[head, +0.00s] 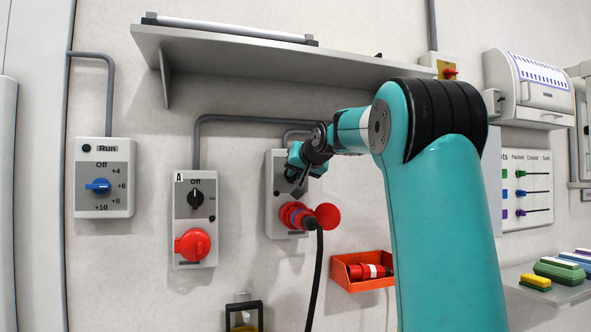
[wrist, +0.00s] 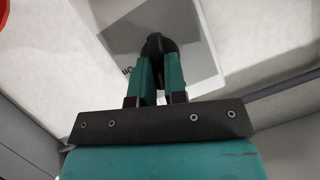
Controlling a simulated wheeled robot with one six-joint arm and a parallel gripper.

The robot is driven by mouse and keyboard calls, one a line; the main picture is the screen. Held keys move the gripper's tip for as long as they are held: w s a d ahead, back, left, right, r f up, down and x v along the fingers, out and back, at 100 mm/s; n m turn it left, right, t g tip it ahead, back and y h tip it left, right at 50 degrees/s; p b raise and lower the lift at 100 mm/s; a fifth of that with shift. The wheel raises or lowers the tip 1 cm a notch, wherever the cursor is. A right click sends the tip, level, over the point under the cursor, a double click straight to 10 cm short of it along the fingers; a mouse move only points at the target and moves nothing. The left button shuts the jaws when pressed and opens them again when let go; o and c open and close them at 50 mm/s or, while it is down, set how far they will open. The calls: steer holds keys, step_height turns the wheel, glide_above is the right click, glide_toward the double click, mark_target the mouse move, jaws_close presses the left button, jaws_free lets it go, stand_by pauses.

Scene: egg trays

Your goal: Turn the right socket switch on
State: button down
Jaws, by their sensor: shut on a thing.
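The right socket box (head: 274,220) is a grey and white wall unit with a red plug (head: 298,216) and a black cable in its socket, its red cap hanging open to the right. My gripper (head: 299,180) is at the upper part of this box and covers its switch in the head view. In the wrist view, my gripper (wrist: 158,75) has its two green fingers shut on the black switch knob (wrist: 158,46) against the box's grey face (wrist: 185,35). Part of the label shows beside the fingers. The knob's exact setting cannot be read.
The left socket box (head: 194,258), marked A, has a black knob and a closed red cap. A dial box (head: 104,205) with a blue knob is further left. A shelf (head: 270,55) juts out above. An orange bin (head: 350,285) holds a red connector below right.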

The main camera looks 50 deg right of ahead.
steer(key=m, duration=0.1)
steer(key=m+t+y+p, duration=0.1)
steer(key=shift+s+d+m, duration=0.15)
steer(key=shift+d+m, duration=0.05)
steer(key=shift+m, duration=0.1)
steer(key=m, duration=0.1)
steer(key=m+t+y+p, duration=0.1)
steer(key=shift+d+f+m, duration=0.1)
steer(key=shift+f+m, duration=0.1)
steer(key=shift+m, duration=0.1)
steer(key=m+t, duration=0.2)
steer(key=shift+f+m+y+p, duration=0.2)
steer(key=shift+m+y+p, duration=0.1)
steer(key=shift+m, duration=0.1)
steer(key=shift+f+m+t, duration=0.15)
steer(key=shift+m+t, duration=0.45)
steer(key=shift+m, duration=0.8)
steer(key=c, duration=1.2)
jaws_free()
steer(key=shift+o, duration=0.2)
steer(key=shift+s, duration=0.1)
